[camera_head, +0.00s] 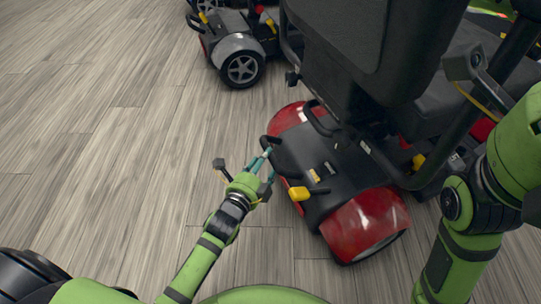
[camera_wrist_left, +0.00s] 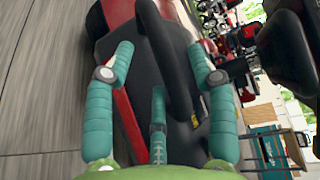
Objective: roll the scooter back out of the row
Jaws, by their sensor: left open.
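The scooter with red rear fenders (camera_head: 365,222) and a black seat (camera_head: 345,40) stands at the right in the head view, its rear towards me. A black loop handle (camera_head: 291,157) is at its rear; yellow levers are beside it. My left gripper (camera_head: 268,163) is open at this handle. In the left wrist view, a black bar (camera_wrist_left: 175,75) of the scooter lies between the spread teal fingers of my left gripper (camera_wrist_left: 160,62). The fingers are not closed on it; contact cannot be told. My right gripper is out of view; only its green arm shows at the right.
Another dark scooter (camera_head: 240,62) with a grey wheel stands farther off at the top. The wooden floor (camera_head: 90,130) is clear at the left. The left wrist view shows more scooters (camera_wrist_left: 225,50) in a row and a teal-fronted counter (camera_wrist_left: 270,145).

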